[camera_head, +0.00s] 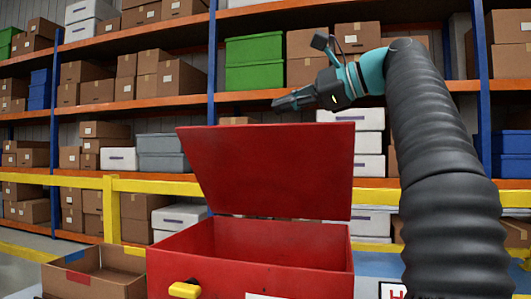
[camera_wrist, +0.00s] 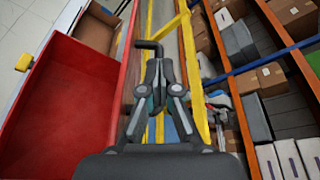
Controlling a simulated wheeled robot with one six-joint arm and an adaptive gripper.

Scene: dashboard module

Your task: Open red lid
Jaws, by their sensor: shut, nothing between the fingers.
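The red lid (camera_head: 275,165) stands raised and tilted up at the back of the red box (camera_head: 320,281), leaving the box open. In the wrist view the lid shows as a narrow red strip (camera_wrist: 127,72) beside the box's open inside (camera_wrist: 65,95). A yellow latch (camera_head: 185,290) is on the box front. My gripper (camera_head: 279,103) is above the lid's top edge in the head view, pointing left, apart from the lid as far as I can tell. In the wrist view its fingers (camera_wrist: 160,53) are together and empty. A dark bent piece shows at the fingertips; I cannot tell what it is.
An open cardboard box (camera_head: 95,275) stands left of the red box. A yellow rail (camera_head: 75,181) runs behind. Shelves with cardboard boxes, green bins (camera_head: 254,62) and white boxes (camera_head: 368,166) fill the back. Open air lies left of my gripper.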

